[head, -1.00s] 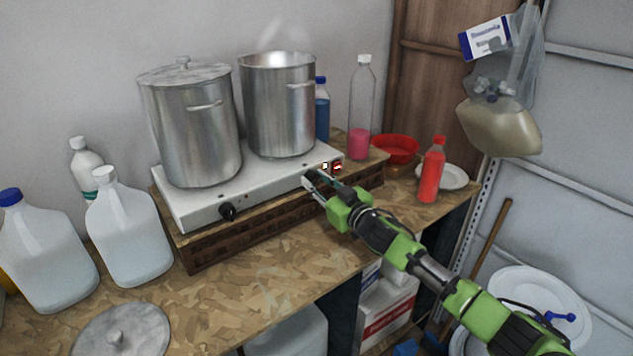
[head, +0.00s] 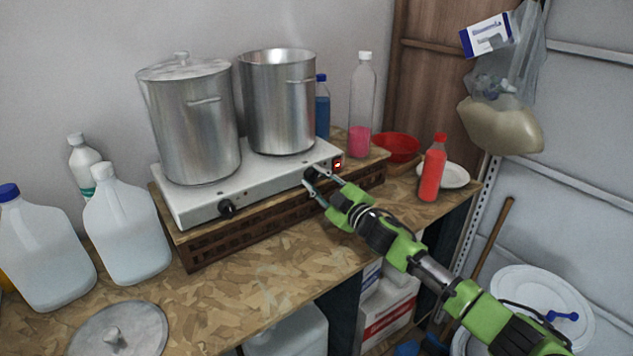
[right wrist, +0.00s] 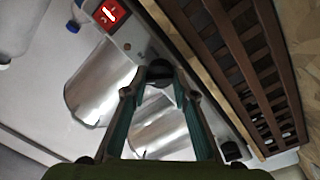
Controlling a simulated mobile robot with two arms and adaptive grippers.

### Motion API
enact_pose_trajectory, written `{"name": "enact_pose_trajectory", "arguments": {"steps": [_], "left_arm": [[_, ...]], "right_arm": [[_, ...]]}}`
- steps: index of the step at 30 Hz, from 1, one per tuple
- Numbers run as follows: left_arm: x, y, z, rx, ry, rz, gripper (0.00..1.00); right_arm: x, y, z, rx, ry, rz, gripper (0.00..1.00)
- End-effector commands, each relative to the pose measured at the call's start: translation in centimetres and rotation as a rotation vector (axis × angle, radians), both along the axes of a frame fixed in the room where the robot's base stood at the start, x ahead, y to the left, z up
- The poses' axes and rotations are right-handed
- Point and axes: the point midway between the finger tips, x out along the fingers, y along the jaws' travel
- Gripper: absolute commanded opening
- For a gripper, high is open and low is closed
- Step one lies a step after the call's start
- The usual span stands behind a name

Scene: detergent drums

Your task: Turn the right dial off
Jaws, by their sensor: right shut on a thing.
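The right dial (head: 313,172), a black knob, is on the front face of the white double hot plate (head: 260,183). My right gripper (head: 313,179) is at this dial, with one finger on each side of it. In the right wrist view the dial (right wrist: 160,70) sits between the two fingertips, which are shut on it. The dial's marking is hidden. The left dial (head: 227,209) is free and also shows in the right wrist view (right wrist: 232,150). A red switch (head: 338,165) beside the right dial looks lit. My left gripper is out of view.
A lidded pot (head: 190,125) and an open pot (head: 280,105) stand on the hot plate, which rests on a wooden crate (head: 215,244). A red bottle (head: 432,170) and red bowl (head: 398,147) are to the right. White jugs (head: 127,230) stand left.

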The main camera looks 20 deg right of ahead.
Motion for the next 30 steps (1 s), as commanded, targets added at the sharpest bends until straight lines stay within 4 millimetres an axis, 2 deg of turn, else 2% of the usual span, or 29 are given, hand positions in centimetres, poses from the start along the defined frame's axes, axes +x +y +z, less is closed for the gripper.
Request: {"name": "enact_pose_trajectory", "arguments": {"steps": [15,30], "left_arm": [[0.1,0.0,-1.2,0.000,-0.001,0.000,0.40],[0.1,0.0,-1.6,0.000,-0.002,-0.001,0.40]], "right_arm": [[0.0,0.0,-0.3,-0.411,-0.147,0.001,0.04],[0.0,0.0,-0.3,-0.564,-0.203,0.001,0.04]]}}
